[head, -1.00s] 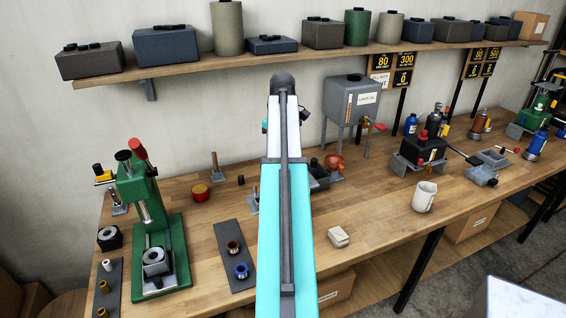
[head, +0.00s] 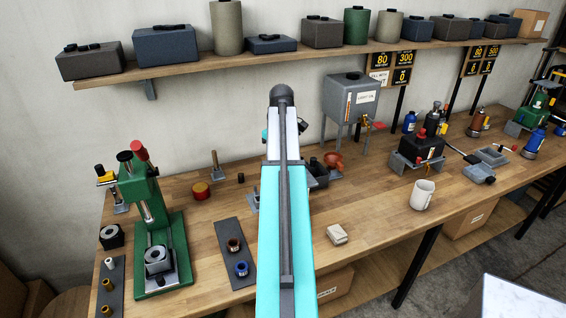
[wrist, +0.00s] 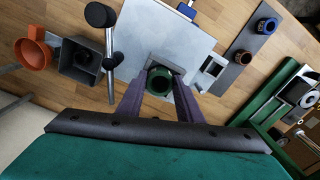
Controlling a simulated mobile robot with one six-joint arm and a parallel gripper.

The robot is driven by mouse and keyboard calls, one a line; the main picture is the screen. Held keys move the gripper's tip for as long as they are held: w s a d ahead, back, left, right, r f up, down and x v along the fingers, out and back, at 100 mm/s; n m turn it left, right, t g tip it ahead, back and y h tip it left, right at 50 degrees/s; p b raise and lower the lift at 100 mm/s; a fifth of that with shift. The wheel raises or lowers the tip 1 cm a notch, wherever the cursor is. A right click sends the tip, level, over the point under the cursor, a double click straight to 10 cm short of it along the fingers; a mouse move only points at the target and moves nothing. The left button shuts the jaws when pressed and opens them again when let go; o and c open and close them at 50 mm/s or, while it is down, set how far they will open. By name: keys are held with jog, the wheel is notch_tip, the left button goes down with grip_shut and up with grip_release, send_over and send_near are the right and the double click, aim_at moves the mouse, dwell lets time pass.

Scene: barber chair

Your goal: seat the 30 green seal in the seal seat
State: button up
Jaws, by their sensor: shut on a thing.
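My gripper (wrist: 160,78) is shut on the green seal (wrist: 160,83), a dark green ring, in the wrist view. The ring sits between the two dark fingertips, with its open centre facing the camera. It is over or near a pale grey plate (wrist: 150,30) on the bench. A grey block shows just beyond the fingertips; I cannot tell whether it is the seal seat or whether the ring touches it. In the head view my arm hides the gripper and the seal.
A dark mat (wrist: 238,68) with a brown ring (wrist: 243,57) and a blue ring (wrist: 267,25) lies to the right. A lever with a black knob (wrist: 100,15), a dark box (wrist: 80,60) and an orange funnel (wrist: 33,52) stand left. A green press (head: 160,235) stands on the bench.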

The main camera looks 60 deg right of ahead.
jog(key=shift+s+a+f, duration=0.1)
jog(key=shift+a+f, duration=0.05)
jog(key=shift+f, duration=0.3)
jog(key=shift+s+a+f, duration=0.1)
jog(key=shift+f, duration=0.05)
jog(key=o, duration=1)
jog(key=shift+f, duration=0.1)
jog(key=shift+a, duration=0.1)
jog(key=shift+w+d+r, duration=0.2)
jog(key=shift+d+r, duration=0.05)
jog(key=shift+r, duration=0.5)
notch_tip(320, 180, up, 12)
jog(key=b, duration=0.3)
jog(key=shift+d+r, duration=0.1)
